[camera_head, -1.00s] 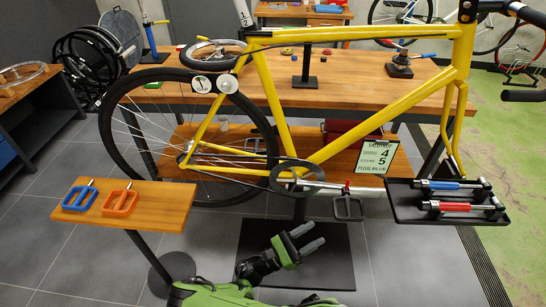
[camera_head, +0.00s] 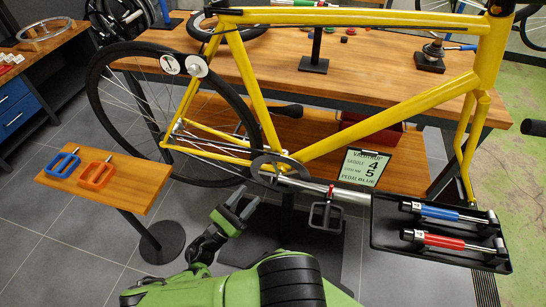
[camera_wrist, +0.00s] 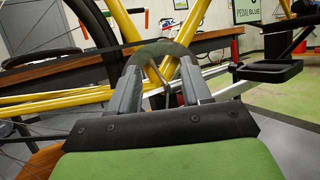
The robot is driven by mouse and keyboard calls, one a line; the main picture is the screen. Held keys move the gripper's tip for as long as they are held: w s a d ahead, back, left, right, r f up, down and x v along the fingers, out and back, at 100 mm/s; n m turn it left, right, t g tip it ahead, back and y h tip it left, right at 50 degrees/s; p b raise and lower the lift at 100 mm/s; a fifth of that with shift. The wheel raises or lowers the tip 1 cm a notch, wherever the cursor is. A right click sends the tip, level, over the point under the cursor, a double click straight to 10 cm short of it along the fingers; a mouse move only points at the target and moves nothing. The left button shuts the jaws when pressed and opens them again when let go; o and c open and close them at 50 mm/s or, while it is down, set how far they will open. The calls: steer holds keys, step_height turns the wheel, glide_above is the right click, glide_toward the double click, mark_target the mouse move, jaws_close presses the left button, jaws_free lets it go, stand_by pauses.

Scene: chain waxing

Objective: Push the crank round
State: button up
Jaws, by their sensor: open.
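The yellow bicycle's dark chainring (camera_head: 277,169) sits at the bottom of the frame in the head view. The silver crank (camera_head: 302,184) points right from it, with a black pedal (camera_head: 327,216) at the outer part. My gripper (camera_head: 241,203) is open and empty, to the lower left of the chainring. In the wrist view, my open gripper (camera_wrist: 160,72) has its fingers toward the chainring (camera_wrist: 160,50), which shows between and beyond them. The pedal (camera_wrist: 268,71) is to the right there. I see no clear contact between fingers and crank.
The rear wheel (camera_head: 100,105) is left of the chainring. A small wooden stand (camera_head: 140,185) holds a blue and an orange pedal at left. A black tray (camera_head: 390,240) with blue and red tools is at right. A card (camera_head: 362,166) hangs behind the crank.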

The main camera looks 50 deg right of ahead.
steer(key=x, duration=1.5)
steer(key=shift+a+r, duration=0.1)
steer(key=shift+a, duration=0.05)
jaws_close()
steer(key=c, duration=0.9)
jaws_free()
jaws_free()
steer(key=v, duration=1.5)
steer(key=shift+a+f, duration=0.3)
